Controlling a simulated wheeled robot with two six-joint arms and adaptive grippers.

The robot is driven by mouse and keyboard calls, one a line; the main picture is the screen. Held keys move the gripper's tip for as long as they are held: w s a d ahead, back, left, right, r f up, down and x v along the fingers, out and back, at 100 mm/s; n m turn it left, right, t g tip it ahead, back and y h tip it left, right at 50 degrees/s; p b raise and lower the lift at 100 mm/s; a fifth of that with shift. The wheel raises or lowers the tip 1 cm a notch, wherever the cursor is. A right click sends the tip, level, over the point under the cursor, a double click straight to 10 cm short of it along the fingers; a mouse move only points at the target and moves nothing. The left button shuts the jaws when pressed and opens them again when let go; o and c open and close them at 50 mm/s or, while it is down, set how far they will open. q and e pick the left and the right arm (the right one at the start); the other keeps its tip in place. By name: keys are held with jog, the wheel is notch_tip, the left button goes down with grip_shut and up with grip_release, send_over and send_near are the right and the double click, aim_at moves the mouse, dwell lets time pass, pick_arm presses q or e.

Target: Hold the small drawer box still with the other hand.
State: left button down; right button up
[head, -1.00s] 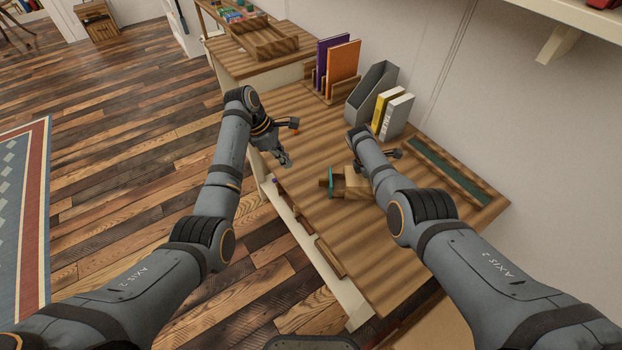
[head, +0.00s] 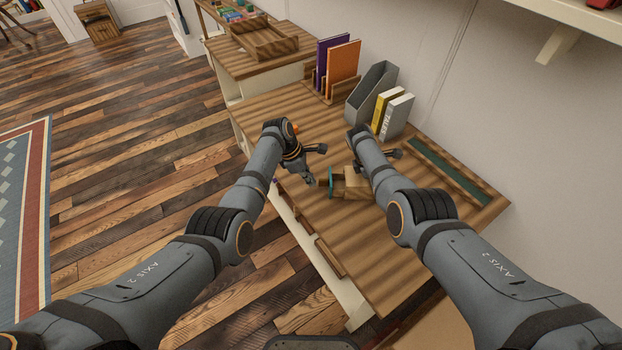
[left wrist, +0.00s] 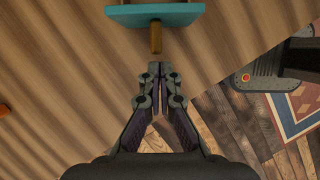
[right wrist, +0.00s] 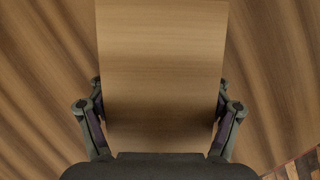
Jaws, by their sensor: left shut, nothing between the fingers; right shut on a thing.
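The small wooden drawer box (head: 357,184) stands on the desk, with a teal drawer front (head: 331,182) facing left toward my left gripper. In the left wrist view the teal front (left wrist: 155,16) has a short wooden knob (left wrist: 156,38). My left gripper (head: 309,178) is shut and empty, its tips (left wrist: 155,70) just short of the knob and apart from it. In the right wrist view my right gripper (right wrist: 160,115) is shut on the box (right wrist: 162,70), one finger on each side. In the head view my right arm hides the right gripper's fingers.
A grey magazine file (head: 371,92), yellow and white books (head: 396,116), and a rack with purple and orange folders (head: 342,68) stand along the back. A green strip (head: 450,172) lies at the right. The desk's front right is clear.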

aim_at(328, 180)
pick_arm(q)
jog(key=shift+d, duration=0.3)
jog(key=d, duration=0.4)
jog(key=shift+d, duration=0.4)
pick_arm(e)
jog(key=shift+a, duration=0.1)
pick_arm(q)
jog(key=a, duration=0.3)
jog(key=shift+a+f, duration=0.1)
jog(key=shift+a, duration=0.25)
pick_arm(e)
jog(key=o, duration=1.4)
pick_arm(q)
jog(key=v, duration=1)
jog(key=shift+a, duration=0.3)
